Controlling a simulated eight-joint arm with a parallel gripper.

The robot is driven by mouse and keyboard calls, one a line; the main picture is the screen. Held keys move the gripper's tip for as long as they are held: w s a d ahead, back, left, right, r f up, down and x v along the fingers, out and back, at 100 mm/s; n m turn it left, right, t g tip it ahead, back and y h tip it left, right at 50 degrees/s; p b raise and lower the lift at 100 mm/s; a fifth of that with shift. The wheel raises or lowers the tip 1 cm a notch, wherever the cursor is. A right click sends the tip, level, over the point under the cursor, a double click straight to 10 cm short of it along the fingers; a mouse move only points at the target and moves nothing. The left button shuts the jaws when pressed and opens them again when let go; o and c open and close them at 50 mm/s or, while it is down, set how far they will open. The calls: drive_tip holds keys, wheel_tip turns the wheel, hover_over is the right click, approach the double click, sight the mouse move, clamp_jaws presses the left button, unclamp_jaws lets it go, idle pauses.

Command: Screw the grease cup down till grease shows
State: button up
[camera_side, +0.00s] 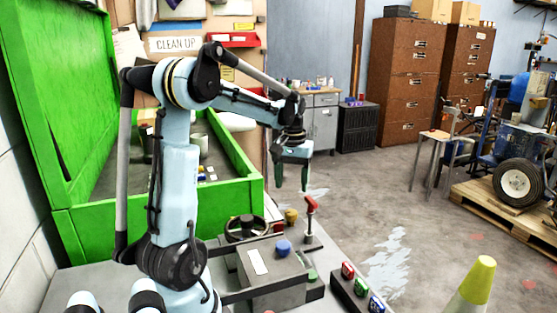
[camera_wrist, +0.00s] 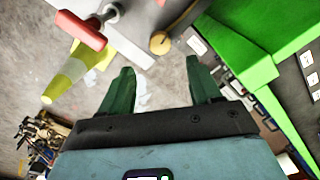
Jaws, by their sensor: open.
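A small brass-coloured round cap, which looks like the grease cup (camera_side: 291,215), stands at the back of the grey bench, behind the box with the blue knob. In the wrist view the cup (camera_wrist: 160,42) lies just beyond the gap between the fingertips. My gripper (camera_side: 292,184) points down above the cup, apart from it. Its two green fingers are spread and empty, and they also show in the wrist view (camera_wrist: 160,67). No grease can be made out around the cup; its lower part is too small to tell.
A red-handled lever (camera_side: 311,204) stands right of the cup; it also shows in the wrist view (camera_wrist: 80,30). A dark handwheel (camera_side: 246,229) and a blue knob (camera_side: 283,247) are nearby. A button box (camera_side: 358,290) sits at the bench's right edge. A green open crate (camera_side: 150,222) stands behind.

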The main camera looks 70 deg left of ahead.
drive_tip(key=shift+r, duration=1.7)
drive_tip(key=s+d+f+m+t, duration=0.1)
drive_tip(key=d+m+t, duration=0.6)
drive_tip(key=d, duration=1.9)
drive_tip(key=f+m, duration=0.1)
drive_tip(key=m, duration=0.2)
drive_tip(key=shift+s, duration=0.3)
drive_tip(key=shift+f, duration=0.1)
